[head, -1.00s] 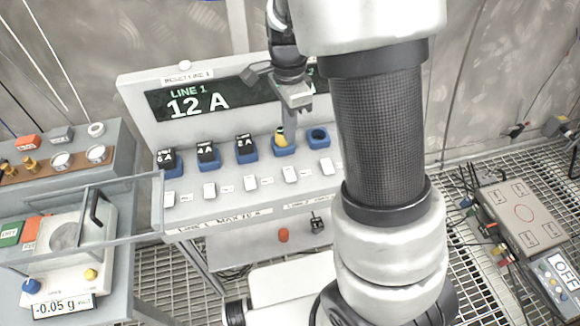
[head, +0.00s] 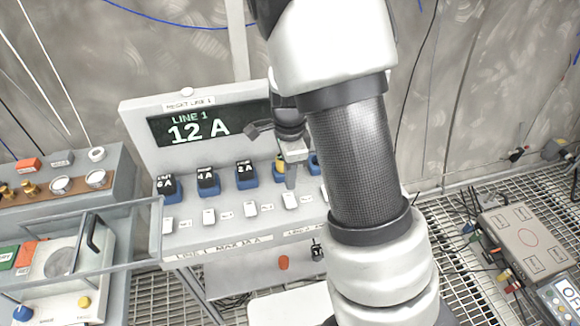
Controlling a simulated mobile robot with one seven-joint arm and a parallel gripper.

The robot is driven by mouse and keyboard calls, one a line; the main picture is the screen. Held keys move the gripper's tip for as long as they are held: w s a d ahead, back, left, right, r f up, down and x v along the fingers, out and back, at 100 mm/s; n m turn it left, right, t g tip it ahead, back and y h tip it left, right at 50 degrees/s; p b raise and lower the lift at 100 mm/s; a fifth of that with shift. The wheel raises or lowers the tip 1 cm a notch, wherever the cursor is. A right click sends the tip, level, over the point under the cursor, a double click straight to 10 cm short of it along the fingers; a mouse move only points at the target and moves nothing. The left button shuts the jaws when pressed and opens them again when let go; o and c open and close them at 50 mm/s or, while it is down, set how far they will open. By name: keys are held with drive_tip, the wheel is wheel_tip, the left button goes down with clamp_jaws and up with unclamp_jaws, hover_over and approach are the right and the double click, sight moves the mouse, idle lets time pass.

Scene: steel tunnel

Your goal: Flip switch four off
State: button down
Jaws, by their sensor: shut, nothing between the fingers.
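A grey panel (head: 220,232) carries a row of white switches below a row of blue sockets. The fourth white switch from the left (head: 290,201) sits on the panel's front shelf. My gripper (head: 291,184) is shut and empty, pointing down just above and behind this switch. I cannot tell whether its tip touches the switch. The first three switches (head: 168,226) (head: 209,217) (head: 250,209) are in plain view; the fifth is mostly hidden by my arm. The display (head: 200,124) reads "LINE 1 12 A".
Black plugs marked 6A (head: 166,184), 4A (head: 207,177) and 2A (head: 245,171) stand in blue sockets behind the switches. A yellow piece (head: 281,163) is in the fourth socket, close to my gripper. A scale with a clear shield (head: 80,262) stands at left.

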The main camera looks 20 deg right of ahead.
sight(291, 204)
wheel_tip(291, 204, down, 7)
drive_tip(key=shift+s+r, duration=0.1)
drive_tip(key=shift+r, duration=0.05)
idle(0.4)
drive_tip(key=shift+s+f+b, duration=0.15)
drive_tip(key=shift+f+b, duration=0.2)
drive_tip(key=shift+b, duration=0.05)
drive_tip(key=shift+r, duration=0.15)
